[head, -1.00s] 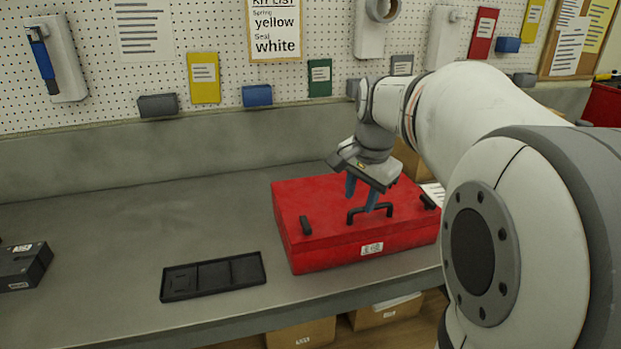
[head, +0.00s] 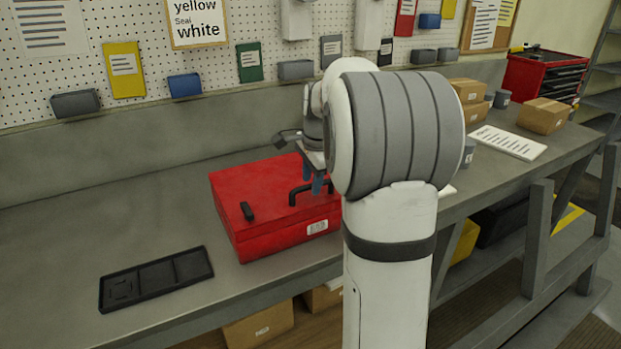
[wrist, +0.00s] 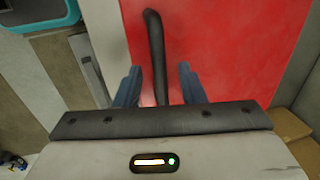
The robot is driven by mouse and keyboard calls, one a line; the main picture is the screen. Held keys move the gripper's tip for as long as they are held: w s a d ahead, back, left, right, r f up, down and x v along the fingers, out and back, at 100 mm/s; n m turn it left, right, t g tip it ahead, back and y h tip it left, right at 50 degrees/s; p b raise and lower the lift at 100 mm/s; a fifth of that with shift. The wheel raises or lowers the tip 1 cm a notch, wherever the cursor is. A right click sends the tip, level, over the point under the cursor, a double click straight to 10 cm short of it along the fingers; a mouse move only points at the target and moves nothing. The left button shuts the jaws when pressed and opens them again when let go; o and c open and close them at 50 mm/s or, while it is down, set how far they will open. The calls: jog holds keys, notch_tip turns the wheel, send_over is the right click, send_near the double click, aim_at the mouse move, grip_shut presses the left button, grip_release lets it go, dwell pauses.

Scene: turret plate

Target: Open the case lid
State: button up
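The red case (head: 250,185) stands on the bench with its lid down. My gripper (head: 313,184) points down at the handle, with two blue fingers. In the wrist view, my gripper (wrist: 159,84) is open, its fingers apart with the black handle (wrist: 157,50) between them. Gaps show on both sides of the handle there, so it does not look clamped.
A black compartment tray (head: 156,278) lies on the bench left of the case. Cardboard boxes (head: 542,115) and a white sheet (head: 508,142) lie to the right. The bench left of the case is mostly clear.

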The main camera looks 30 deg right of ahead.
grip_shut()
dwell(0.4)
